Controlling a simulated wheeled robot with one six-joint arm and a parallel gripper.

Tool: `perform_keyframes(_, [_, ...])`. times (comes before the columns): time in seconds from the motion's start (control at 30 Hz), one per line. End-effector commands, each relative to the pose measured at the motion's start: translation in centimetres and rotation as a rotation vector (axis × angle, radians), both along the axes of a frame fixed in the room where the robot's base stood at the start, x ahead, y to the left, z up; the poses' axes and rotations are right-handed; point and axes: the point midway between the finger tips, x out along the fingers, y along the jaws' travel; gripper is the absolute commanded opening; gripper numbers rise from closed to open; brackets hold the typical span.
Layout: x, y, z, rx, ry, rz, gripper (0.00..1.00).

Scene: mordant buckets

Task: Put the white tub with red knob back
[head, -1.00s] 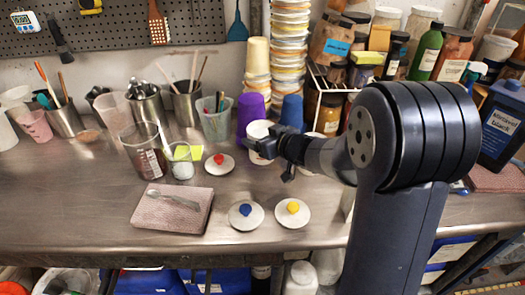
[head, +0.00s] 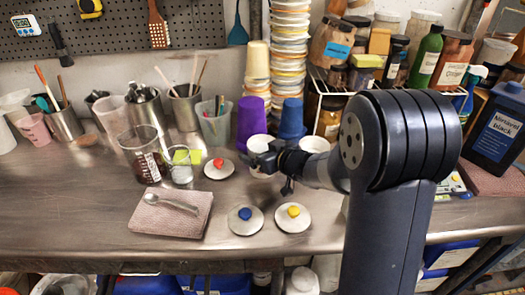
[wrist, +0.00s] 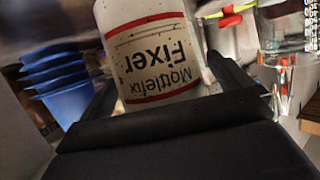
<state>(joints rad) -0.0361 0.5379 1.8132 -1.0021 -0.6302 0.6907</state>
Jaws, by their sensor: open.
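A white tub with red bands and a "Mottlefix Fixer" label (wrist: 155,50) stands between my open fingers in the wrist view, its label upside down there. In the head view this tub (head: 259,143) is partly hidden by my gripper (head: 264,161), at the back middle of the steel bench. Whether either finger touches it cannot be told. A round white lid with a red knob (head: 219,168) lies on the bench just left of my gripper. In the wrist view my gripper (wrist: 165,105) shows as dark fingers either side of the tub.
Lids with a blue knob (head: 245,219) and a yellow knob (head: 293,217) lie in front. Another white tub (head: 315,144) stands behind my arm. Blue cups (head: 291,117) and purple cups (head: 251,118) stand close behind. A measuring jug (head: 143,155) and folded cloth (head: 170,211) are left.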

Motion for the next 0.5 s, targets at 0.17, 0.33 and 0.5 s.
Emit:
perform_keyframes(0.17, [0.0, 0.0, 0.1, 0.000, 0.000, 0.000, 0.98])
perform_keyframes(0.33, [-0.7, -0.6, 0.8, 0.000, -0.002, -0.003, 0.98])
perform_keyframes(0.5, [-3.2, -2.3, 2.0, 0.000, -0.002, -0.004, 0.98])
